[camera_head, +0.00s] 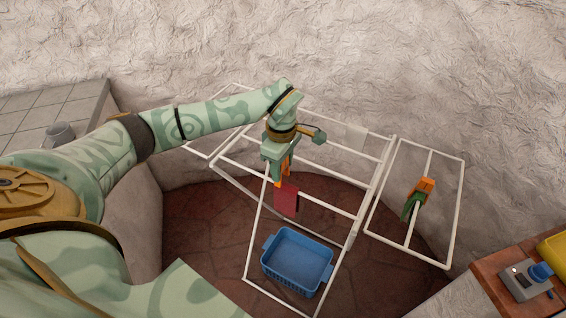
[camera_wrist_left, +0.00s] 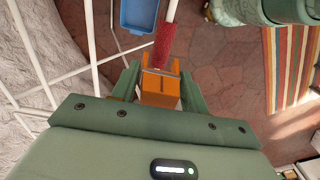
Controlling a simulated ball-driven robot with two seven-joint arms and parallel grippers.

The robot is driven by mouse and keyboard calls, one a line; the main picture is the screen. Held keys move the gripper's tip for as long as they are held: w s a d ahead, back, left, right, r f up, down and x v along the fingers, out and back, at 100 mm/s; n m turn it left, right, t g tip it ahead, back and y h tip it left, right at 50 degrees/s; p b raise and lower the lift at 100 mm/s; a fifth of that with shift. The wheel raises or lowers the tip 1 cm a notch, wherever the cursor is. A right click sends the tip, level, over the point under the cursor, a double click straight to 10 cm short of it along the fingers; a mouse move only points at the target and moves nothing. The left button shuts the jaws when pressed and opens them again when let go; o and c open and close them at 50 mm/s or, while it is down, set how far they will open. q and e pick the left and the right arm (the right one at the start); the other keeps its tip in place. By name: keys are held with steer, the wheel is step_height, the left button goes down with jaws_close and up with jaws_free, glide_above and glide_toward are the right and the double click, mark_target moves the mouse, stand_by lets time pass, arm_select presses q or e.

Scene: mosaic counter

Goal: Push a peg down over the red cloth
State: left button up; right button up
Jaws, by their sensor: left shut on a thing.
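The red cloth (camera_head: 287,201) hangs over a rail of the white drying rack (camera_head: 335,206). In the left wrist view the cloth (camera_wrist_left: 163,46) shows just beyond the peg, with the white rail behind it. My left gripper (camera_head: 278,172) points down above the cloth and is shut on an orange peg (camera_wrist_left: 160,90). The peg's far end is at or very near the cloth's upper edge; I cannot tell whether it grips the cloth. A second orange peg (camera_head: 424,188) sits on a green cloth (camera_head: 411,208) on the rack's right wing. My right gripper is not seen.
A blue basket (camera_head: 297,264) stands on the floor below the rack. A wooden table (camera_head: 497,272) at right holds a grey device and yellow container.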

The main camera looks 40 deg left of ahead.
arm_select(q)
steer(key=shift+f+b, duration=1.25)
steer(key=shift+f, duration=0.35)
steer(key=shift+f+b, duration=0.4)
steer(key=shift+f, duration=0.6)
steer(key=o, duration=1)
steer(key=shift+o, duration=0.2)
steer(key=shift+r, duration=0.15)
